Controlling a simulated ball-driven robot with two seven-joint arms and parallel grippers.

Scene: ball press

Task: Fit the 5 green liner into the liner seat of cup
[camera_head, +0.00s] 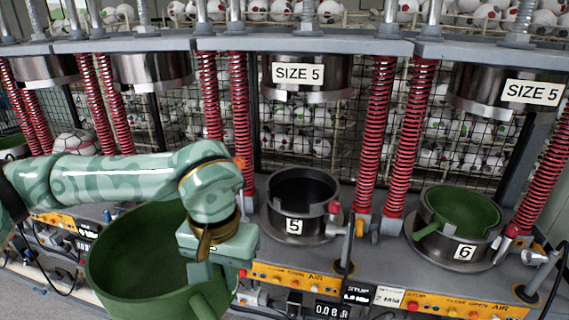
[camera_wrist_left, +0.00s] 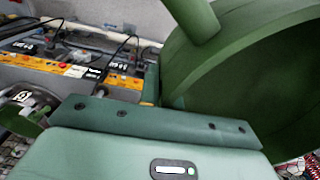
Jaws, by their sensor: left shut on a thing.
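A round green liner (camera_head: 140,245) shows large at the lower left of the head view. It also fills the upper right of the left wrist view (camera_wrist_left: 215,80). My left gripper (camera_head: 208,278) is shut on it at its near right side, beside a green handle rod. The liner is up in front of the presses. My left gripper's fingertips are mostly hidden. My right gripper is not in view.
The cup marked 6 (camera_head: 465,251), at the right, holds a green liner (camera_head: 462,212). Red springs (camera_head: 375,140) flank the presses. Orange control panels (camera_head: 300,277) run along the front edge.

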